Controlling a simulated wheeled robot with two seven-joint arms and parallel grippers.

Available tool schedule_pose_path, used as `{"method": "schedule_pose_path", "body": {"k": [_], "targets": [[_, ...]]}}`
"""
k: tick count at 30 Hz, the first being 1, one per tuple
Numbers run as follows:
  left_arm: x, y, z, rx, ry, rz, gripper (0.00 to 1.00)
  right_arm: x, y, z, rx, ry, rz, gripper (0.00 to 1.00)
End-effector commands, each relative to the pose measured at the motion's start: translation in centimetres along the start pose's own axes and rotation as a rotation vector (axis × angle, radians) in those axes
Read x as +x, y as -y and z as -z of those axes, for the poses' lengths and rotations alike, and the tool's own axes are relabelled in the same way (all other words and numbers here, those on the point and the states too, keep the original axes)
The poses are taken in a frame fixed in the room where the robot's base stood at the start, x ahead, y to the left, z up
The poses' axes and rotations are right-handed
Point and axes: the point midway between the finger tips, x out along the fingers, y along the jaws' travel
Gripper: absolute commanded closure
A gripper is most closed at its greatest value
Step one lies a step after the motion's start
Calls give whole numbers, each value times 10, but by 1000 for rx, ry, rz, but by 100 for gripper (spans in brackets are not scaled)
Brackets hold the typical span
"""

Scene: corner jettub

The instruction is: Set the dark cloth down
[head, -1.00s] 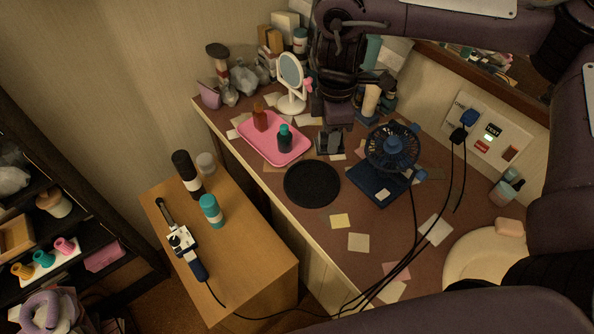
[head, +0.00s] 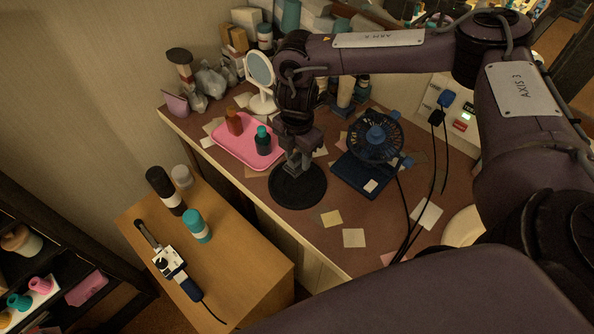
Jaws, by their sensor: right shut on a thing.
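My right gripper (head: 297,168) points down over the round black mat (head: 310,197), which lies flat on the brown counter. It is shut on a small dark thing, taken to be the dark cloth; its outline is hard to tell from the dark fingers and the mat. I cannot tell whether it touches the mat. My left gripper is out of view.
A pink tray (head: 229,151) with an amber bottle (head: 234,122) and a teal-capped bottle (head: 263,141) lies just left of the gripper. A blue fan (head: 376,138) stands to the right, cables trailing forward. A round mirror (head: 260,70) is behind.

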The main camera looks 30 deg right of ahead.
Motion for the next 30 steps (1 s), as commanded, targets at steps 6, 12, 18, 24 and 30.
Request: {"method": "schedule_pose_path", "body": {"k": [6, 12, 18, 24, 30], "targets": [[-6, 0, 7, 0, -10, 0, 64, 30, 0, 0, 0, -1, 0, 81], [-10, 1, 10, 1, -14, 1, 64, 53, 0, 0, -1, 1, 2, 81], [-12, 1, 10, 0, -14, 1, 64, 75, 0, 0, 1, 0, 0, 81], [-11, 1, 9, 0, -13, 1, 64, 77, 0, 0, 1, -1, -1, 81], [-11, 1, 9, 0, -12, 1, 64, 77, 0, 0, 1, -1, 0, 37]]}}
